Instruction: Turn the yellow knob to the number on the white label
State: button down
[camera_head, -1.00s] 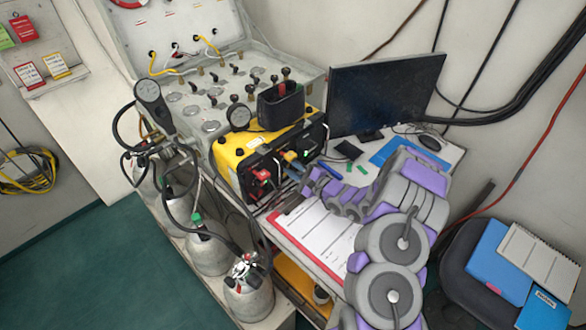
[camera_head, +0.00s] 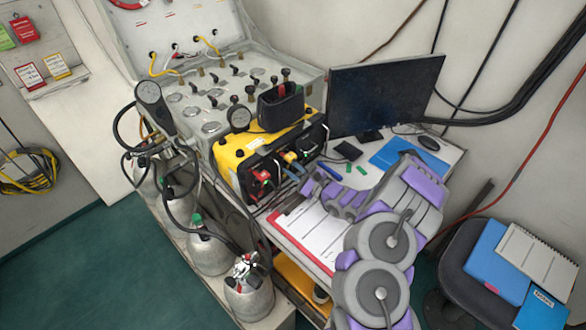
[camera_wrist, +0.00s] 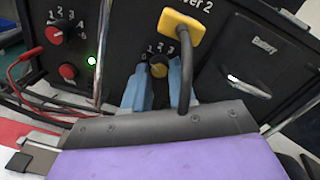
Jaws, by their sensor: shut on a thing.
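The yellow knob (camera_wrist: 158,68) sits on the black front panel (camera_wrist: 125,40) of a yellow-topped box (camera_head: 236,150). White numbers, with 1, 2 and 3 readable, arc above it. My gripper (camera_wrist: 158,84) has its two blue fingers on either side of the knob and is shut on it. The fingers hide the knob's sides and part of the dial, so I cannot tell its exact setting. In the head view my gripper (camera_head: 294,172) is at the box's front. I cannot make out the white label's number in these frames.
A yellow plug (camera_wrist: 182,28) with a dark cable hangs just right of the knob, close to my right finger. Red knobs (camera_wrist: 55,35) and a lit green lamp (camera_wrist: 91,61) are to the left. A clipboard (camera_head: 312,232) lies below my arm.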

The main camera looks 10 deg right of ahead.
jog(key=m, duration=0.4)
jog(key=shift+b, duration=0.4)
jog(key=m+b, duration=0.1)
jog(key=m, duration=0.2)
jog(key=shift+f+m, duration=0.1)
jog(key=shift+m, duration=0.2)
jog(key=m+t+b, duration=0.1)
jog(key=m, duration=0.5)
jog(key=shift+a+m, duration=0.1)
jog(key=shift+m, duration=0.3)
jog(key=m+h+b, duration=0.1)
jog(key=m, duration=0.4)
jog(key=shift+s+m, duration=0.1)
jog(key=shift+m, duration=0.3)
jog(key=shift+r+m+h, duration=0.2)
jog(key=shift+m+h, duration=0.1)
jog(key=shift+m, duration=2)
